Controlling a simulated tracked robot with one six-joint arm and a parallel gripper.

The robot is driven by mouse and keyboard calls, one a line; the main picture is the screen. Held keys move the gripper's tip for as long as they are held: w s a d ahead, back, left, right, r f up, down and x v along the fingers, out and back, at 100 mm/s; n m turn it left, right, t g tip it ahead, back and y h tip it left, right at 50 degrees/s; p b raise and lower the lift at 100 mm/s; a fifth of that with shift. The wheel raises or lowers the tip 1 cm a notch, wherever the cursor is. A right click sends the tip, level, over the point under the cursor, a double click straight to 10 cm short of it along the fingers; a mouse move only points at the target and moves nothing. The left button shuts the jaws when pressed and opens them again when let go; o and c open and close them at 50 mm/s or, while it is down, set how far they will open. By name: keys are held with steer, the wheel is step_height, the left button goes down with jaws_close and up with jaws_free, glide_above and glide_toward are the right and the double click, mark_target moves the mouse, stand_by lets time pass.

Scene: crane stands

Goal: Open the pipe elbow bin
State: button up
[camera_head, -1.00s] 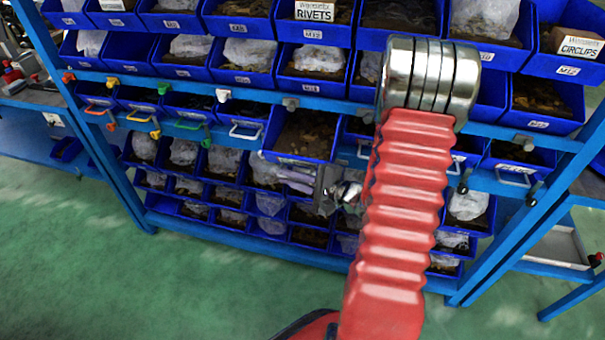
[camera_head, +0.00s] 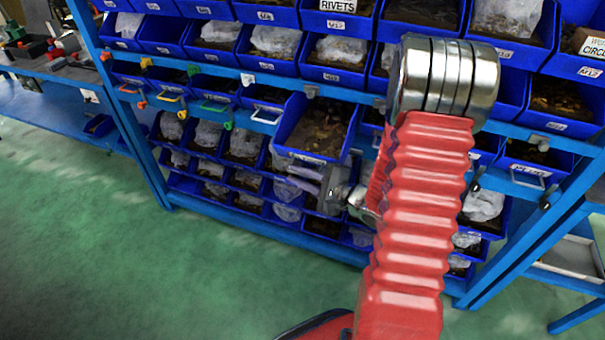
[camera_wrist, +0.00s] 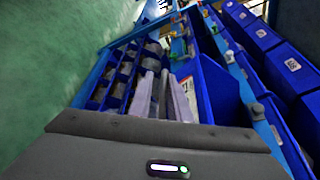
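A blue bin (camera_head: 318,132) with brown pieces inside is drawn well out from the drawer row of the rack; I take it for the pipe elbow bin, but its label is too small to read. My gripper (camera_head: 303,178) is at the lower front of this bin, with its pale fingers pointing left. In the wrist view, the fingers (camera_wrist: 165,95) lie close beside the bin's blue wall (camera_wrist: 222,92) and a white label. The bin's handle is hidden, so I cannot tell whether the fingers are closed around it.
The blue rack (camera_head: 150,170) holds several bins above, beside and below the drawn-out one. Nearby drawers have coloured handles, one of them green (camera_head: 213,108). A workbench (camera_head: 60,100) stands at the left. The green floor (camera_head: 120,260) in front is clear.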

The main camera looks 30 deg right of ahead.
steer(key=o, duration=0.3)
steer(key=shift+w+a+r, duration=0.1)
steer(key=shift+w+a, duration=0.05)
steer(key=shift+a, duration=0.1)
steer(key=shift+d, duration=0.1)
steer(key=shift+s+d+r, duration=0.1)
steer(key=shift+s+d, duration=0.05)
steer(key=shift+s, duration=0.1)
steer(key=v, duration=1.3)
steer(key=shift+d, duration=0.1)
stand_by(0.4)
